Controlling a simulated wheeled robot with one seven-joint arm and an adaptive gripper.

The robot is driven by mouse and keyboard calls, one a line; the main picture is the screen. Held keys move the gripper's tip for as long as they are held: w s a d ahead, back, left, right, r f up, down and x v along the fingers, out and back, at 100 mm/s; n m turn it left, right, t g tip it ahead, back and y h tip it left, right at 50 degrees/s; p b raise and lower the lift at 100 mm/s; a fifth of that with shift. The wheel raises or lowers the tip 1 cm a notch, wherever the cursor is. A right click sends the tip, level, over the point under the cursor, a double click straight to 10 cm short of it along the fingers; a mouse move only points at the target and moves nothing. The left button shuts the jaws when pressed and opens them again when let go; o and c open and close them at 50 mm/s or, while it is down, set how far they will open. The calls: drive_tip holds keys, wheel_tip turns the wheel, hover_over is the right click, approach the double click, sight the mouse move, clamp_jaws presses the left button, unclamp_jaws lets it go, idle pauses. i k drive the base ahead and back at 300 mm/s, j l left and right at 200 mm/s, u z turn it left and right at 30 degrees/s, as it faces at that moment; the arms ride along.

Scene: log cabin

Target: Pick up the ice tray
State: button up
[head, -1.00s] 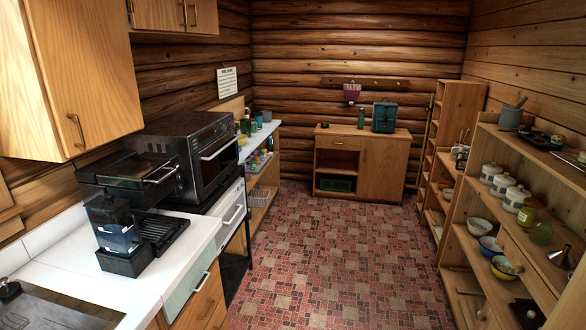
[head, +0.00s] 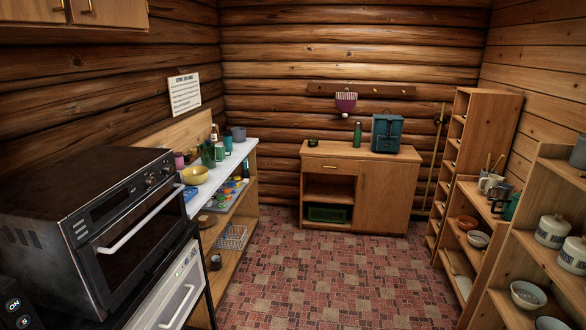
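I cannot make out an ice tray for certain. A small blue item (head: 190,193) lies on the white counter by the yellow bowl, partly hidden behind the oven; it is too small to tell whether it is the ice tray. My gripper is not in view.
A black oven (head: 110,235) stands close at left. Beyond it is a white-topped shelf unit (head: 240,150) with a yellow bowl (head: 194,175) and cups. A wooden cabinet (head: 385,195) stands at the back. Shelves with crockery (head: 545,265) line the right. The tiled floor (head: 325,285) between is clear.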

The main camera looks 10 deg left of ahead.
sight(189, 192)
drive_tip(key=i+j+u, duration=0.2)
drive_tip(key=i, duration=0.5)
drive_tip(key=i+l+u, duration=0.2)
drive_tip(key=i, duration=0.5)
drive_tip(key=i+l+u, duration=0.2)
drive_tip(key=i, duration=0.5)
drive_tip(key=i+u, duration=0.2)
drive_tip(key=i, duration=0.3)
drive_tip(key=i+l+u, duration=0.15)
drive_tip(key=i, duration=0.3)
drive_tip(key=i+l+u, duration=0.2)
drive_tip(key=i, duration=0.3)
drive_tip(key=i+u, duration=0.45)
drive_tip(key=i+l+u, duration=0.2)
drive_tip(key=u, duration=0.2)
drive_tip(key=i+l+u, duration=0.3)
drive_tip(key=u, duration=0.15)
